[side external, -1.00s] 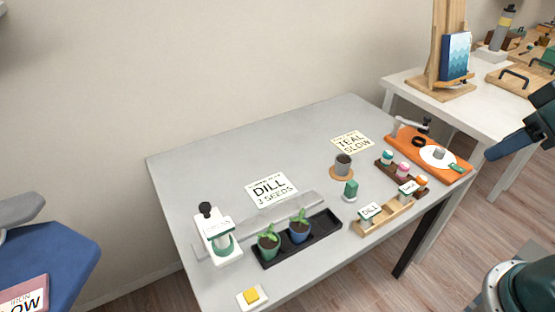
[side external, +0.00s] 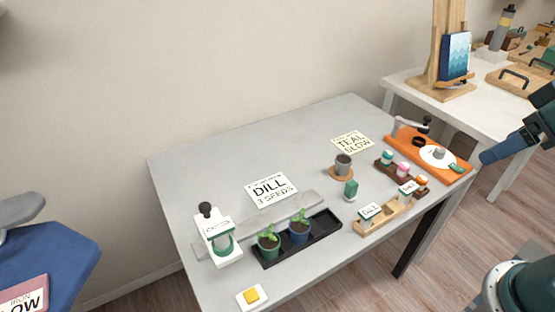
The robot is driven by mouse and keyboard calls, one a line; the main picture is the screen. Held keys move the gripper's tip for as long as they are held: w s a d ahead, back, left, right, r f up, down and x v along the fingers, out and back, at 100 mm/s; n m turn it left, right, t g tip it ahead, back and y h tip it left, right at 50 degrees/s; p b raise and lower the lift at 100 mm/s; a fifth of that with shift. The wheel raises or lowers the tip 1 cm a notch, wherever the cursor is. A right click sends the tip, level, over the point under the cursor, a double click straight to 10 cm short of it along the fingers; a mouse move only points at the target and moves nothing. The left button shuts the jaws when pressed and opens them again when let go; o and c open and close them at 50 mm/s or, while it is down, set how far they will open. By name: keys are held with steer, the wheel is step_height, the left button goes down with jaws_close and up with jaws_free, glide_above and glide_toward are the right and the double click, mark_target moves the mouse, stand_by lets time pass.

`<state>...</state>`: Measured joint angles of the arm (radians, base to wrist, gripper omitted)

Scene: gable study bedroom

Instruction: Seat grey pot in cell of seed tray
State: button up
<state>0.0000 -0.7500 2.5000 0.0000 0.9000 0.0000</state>
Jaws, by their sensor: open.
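The grey pot (side external: 343,163), with dark contents, stands upright on a round brown coaster (side external: 333,175) towards the right of the grey table. The black seed tray (side external: 335,229) lies near the table's front edge. A green pot (side external: 268,250) with a seedling is in its left part and a blue pot (side external: 299,234) with a seedling is in its middle part. The right cell looks empty. Dark parts of my arm show at the right edge. My gripper's fingers are not in view.
A wooden rack (side external: 383,219) and a dark rack with small jars are to the right. A DILL card (side external: 271,187) lies behind the tray, and a white device (side external: 217,241) stands at its left. The table's back left is clear.

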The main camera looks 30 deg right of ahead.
steer(key=n+g+y, duration=0.2)
steer(key=n+g, duration=0.3)
steer(key=n, duration=0.9)
glide_above(344, 160)
steer(key=d, duration=0.2)
step_height(344, 160, down, 21)
steer(key=shift+s+a+r, duration=0.15)
steer(key=shift+s, duration=0.3)
steer(key=shift+w+a+f, duration=0.1)
steer(key=shift+a+f, duration=0.1)
steer(key=shift+f, duration=1.2)
steer(key=shift+w+a+f, duration=0.1)
steer(key=shift+a+f, duration=0.1)
steer(key=shift+f, duration=1.25)
steer(key=shift+w+a+f, duration=0.1)
steer(key=shift+a+f, duration=0.1)
steer(key=shift+f, duration=1.2)
